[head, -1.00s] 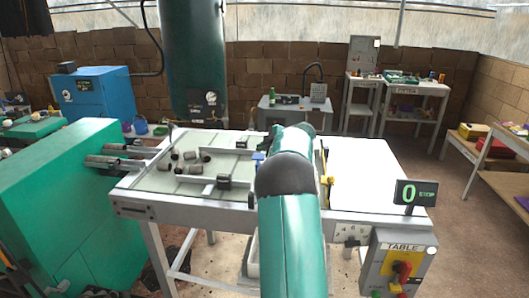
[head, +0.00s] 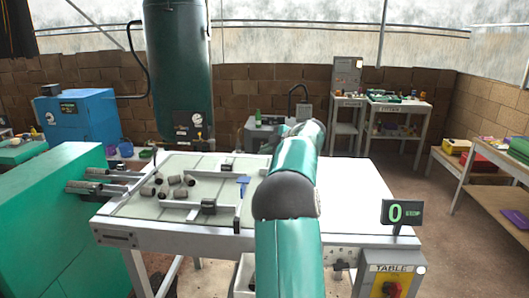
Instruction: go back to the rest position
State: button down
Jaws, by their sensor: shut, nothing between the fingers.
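My arm (head: 290,215) rises from the bottom middle, bends at a dark joint and stretches away over the table, its far part leaning slightly right. My gripper is hidden behind the arm, so I cannot see its fingers. Several grey-brown cylindrical plugs (head: 175,187) lie loosely on the left part of the white table (head: 360,210). Some lie on their sides. A small blue piece (head: 243,181) sits on the table just left of the arm.
A green machine (head: 50,200) with metal rods stands at the left. A green tank (head: 180,70) stands behind. The table's right part is clear.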

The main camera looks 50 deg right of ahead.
dwell(0.3)
jog(key=w+a+r+m+t+h, duration=0.35)
jog(key=a+r, duration=0.35)
jog(key=r, duration=0.6)
jog(key=s+a+r+m+h, duration=0.2)
jog(key=a+m, duration=0.1)
jog(key=a, duration=0.3)
jog(key=s+a+r+m+h, duration=0.2)
jog(key=a+m, duration=0.1)
jog(key=a, duration=0.2)
jog(key=s+a+f+g+y, duration=0.2)
jog(key=s+a+f+g, duration=0.1)
jog(key=s+a+f, duration=0.5)
jog(key=s+a+f+m+g+y, duration=0.1)
jog(key=s+a+f+g+y, duration=0.1)
jog(key=s+a+f, duration=0.6)
jog(key=s+a+f+m+g+y, duration=0.1)
jog(key=s+a+f+g+y, duration=0.2)
jog(key=s+a, duration=0.8)
jog(key=a+f+g, duration=0.2)
jog(key=a+f, duration=0.2)
jog(key=a, duration=0.3)
jog(key=shift+s+a+f, duration=0.3)
jog(key=shift+a+f, duration=0.1)
jog(key=shift+d, duration=0.15)
